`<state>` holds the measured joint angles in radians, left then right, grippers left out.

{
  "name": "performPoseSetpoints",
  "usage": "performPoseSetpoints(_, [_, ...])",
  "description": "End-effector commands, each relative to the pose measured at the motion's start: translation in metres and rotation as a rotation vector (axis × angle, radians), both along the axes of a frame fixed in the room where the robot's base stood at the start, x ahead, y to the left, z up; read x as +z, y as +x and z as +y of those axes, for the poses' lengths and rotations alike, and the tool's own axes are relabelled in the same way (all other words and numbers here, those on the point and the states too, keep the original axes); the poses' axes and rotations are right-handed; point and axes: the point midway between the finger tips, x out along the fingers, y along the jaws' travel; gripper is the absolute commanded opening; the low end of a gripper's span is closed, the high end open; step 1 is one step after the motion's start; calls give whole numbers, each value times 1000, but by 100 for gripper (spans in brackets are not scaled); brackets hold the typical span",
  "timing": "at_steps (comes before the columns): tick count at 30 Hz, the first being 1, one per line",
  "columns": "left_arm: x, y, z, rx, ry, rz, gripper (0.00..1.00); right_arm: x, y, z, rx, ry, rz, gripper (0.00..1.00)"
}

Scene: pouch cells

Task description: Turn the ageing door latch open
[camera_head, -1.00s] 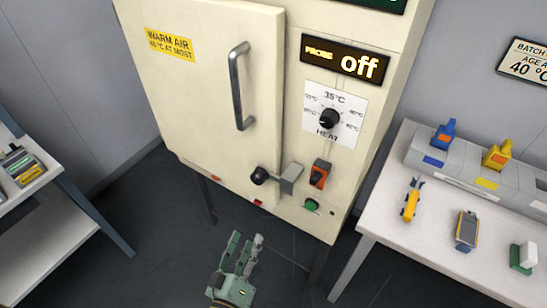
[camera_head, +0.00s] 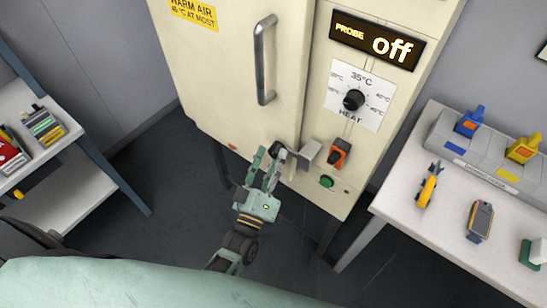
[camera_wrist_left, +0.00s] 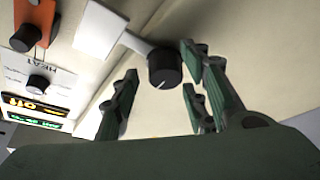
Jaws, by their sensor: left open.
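The ageing door latch is a black round knob on a grey lever, on the lower right part of the cream cabinet door (camera_head: 225,70). In the head view the latch knob (camera_head: 277,150) is partly hidden by my left gripper (camera_head: 266,163). In the left wrist view the latch knob (camera_wrist_left: 165,68) sits between the fingers of my open left gripper (camera_wrist_left: 160,95), with gaps visible on both sides. The latch lever runs to a pale block (camera_head: 310,152), which also shows in the wrist view (camera_wrist_left: 98,28). The door looks closed. My right gripper is not in view.
An orange switch (camera_head: 338,150) with a black knob and a green button (camera_head: 326,182) are right of the latch. The heat dial (camera_head: 354,99) and a display reading "off" (camera_head: 378,42) are above. A white table (camera_head: 440,215) stands right, a shelf (camera_head: 75,135) left.

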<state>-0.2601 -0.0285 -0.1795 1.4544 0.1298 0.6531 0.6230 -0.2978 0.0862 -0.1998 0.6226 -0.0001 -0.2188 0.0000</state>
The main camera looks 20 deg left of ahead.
Motion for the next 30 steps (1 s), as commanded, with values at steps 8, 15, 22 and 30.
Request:
performPoseSetpoints(8, [0, 0, 0, 0, 0, 0, 31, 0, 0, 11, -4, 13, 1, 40])
performPoseSetpoints(15, [1, 0, 0, 0, -1, -3, 10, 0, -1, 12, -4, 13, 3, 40])
performPoseSetpoints(22, [2, 0, -1, -1, -1, -6, 0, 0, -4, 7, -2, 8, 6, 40])
performPoseSetpoints(30, [3, 0, -1, -2, 5, -12, 0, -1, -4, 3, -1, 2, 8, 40])
